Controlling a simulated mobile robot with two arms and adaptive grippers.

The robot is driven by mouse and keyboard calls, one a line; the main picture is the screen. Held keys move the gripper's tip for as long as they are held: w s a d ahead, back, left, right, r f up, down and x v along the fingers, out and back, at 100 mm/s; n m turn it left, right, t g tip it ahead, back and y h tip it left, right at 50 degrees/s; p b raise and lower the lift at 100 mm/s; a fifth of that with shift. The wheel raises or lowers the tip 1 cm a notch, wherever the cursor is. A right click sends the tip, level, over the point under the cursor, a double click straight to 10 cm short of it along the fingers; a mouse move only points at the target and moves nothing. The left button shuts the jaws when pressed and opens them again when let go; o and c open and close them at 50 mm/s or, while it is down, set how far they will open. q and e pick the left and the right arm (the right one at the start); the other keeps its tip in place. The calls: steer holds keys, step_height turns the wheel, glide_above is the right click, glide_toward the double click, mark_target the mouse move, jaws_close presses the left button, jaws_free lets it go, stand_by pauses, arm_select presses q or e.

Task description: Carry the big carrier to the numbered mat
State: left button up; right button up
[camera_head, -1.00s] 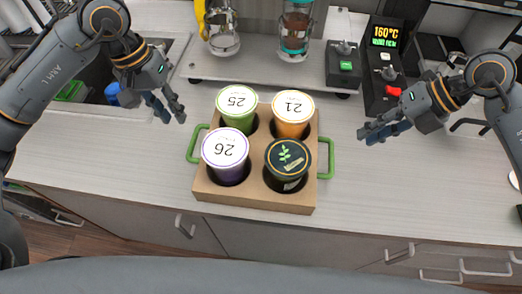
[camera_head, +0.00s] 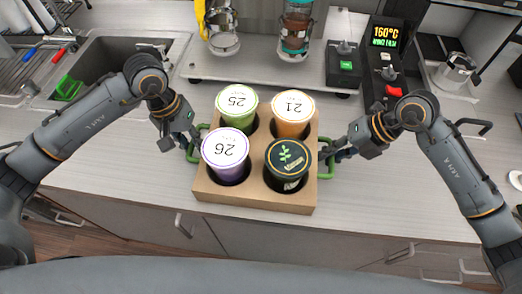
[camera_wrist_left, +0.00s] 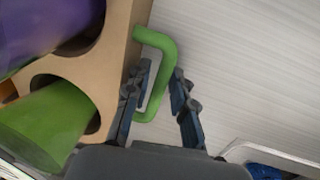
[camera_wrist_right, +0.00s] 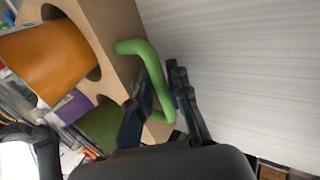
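The big carrier (camera_head: 252,199) is a brown box with green side handles, standing on the counter. It holds a green cup 25 (camera_head: 237,101), an orange cup 21 (camera_head: 291,106), a purple cup 26 (camera_head: 226,147) and a dark cup with a leaf lid (camera_head: 288,158). My left gripper (camera_head: 193,148) is at the left handle; in the left wrist view its open fingers lie either side of the green handle (camera_wrist_left: 166,60). My right gripper (camera_head: 331,153) is at the right handle; in the right wrist view its open fingers straddle the green handle (camera_wrist_right: 152,72). No numbered mat is recognisable.
A sink (camera_head: 110,75) lies at the back left. A metal pitcher (camera_head: 455,70) stands back right. The counter in front of the carrier is narrow.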

arm_select(q)
jaws_close()
arm_select(e)
jaws_close()
arm_select(q)
steer(key=shift+w+r, duration=0.2)
steer(key=shift+r, duration=0.1)
arm_select(e)
steer(key=shift+w+r, duration=0.2)
steer(key=shift+r, duration=0.1)
